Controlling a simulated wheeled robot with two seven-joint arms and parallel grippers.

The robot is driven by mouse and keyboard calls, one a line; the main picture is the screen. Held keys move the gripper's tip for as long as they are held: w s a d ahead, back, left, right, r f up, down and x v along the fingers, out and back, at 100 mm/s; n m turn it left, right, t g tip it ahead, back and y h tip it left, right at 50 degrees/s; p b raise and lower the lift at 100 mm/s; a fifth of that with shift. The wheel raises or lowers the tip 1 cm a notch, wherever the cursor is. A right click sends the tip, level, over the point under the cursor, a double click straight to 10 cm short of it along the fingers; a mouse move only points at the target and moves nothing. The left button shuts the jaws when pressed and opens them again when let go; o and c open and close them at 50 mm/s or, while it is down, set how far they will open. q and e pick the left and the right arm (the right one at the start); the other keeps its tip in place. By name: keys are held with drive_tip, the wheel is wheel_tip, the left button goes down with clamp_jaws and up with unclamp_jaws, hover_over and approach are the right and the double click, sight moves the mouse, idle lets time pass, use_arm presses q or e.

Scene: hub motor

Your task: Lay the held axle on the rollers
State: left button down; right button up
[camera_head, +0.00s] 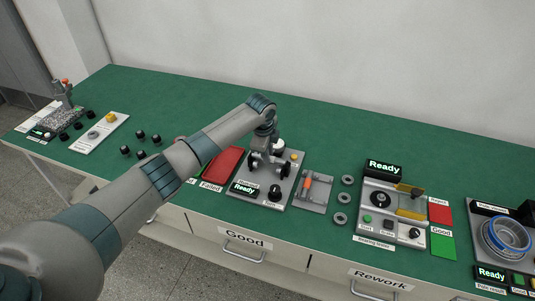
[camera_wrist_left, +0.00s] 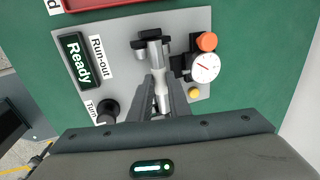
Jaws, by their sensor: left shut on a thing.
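My left gripper (camera_wrist_left: 160,112) is shut on a grey stepped metal axle (camera_wrist_left: 155,58), which lies lengthwise between the fingers in the left wrist view. The gripper is over the run-out station. The axle's far end reaches over the black roller support (camera_wrist_left: 138,44); I cannot tell whether it touches the rollers. The near support is hidden by the fingers. In the head view the left gripper (camera_head: 268,152) hangs above the run-out plate (camera_head: 252,197), which has black supports and a "Ready" display. My right gripper is out of view.
A dial gauge (camera_wrist_left: 205,67) with an orange knob stands close to the right of the axle. A red "Failed" tray (camera_head: 222,166) lies left of the plate, and a grey tray with an orange-handled tool (camera_head: 308,184) lies right. Several rings (camera_head: 343,197) and the bearing station (camera_head: 384,200) are farther right.

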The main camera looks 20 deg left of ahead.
use_arm(q)
drive_tip(key=shift+f, duration=0.5)
idle(1.0)
idle(0.3)
drive_tip(key=c, duration=1.2)
unclamp_jaws()
drive_tip(key=shift+w+r+p+v, duration=0.1)
drive_tip(key=shift+w+p+v, duration=0.15)
drive_tip(key=shift+p+v, duration=0.85)
drive_tip(key=shift+w+r+p+v, duration=0.1)
drive_tip(key=shift+w+p+v, duration=0.2)
drive_tip(key=shift+p+v, duration=0.8)
drive_tip(key=shift+w+p+v, duration=0.25)
drive_tip(key=shift+p+v, duration=0.75)
drive_tip(key=shift+v, duration=0.2)
drive_tip(key=shift+s, duration=0.1)
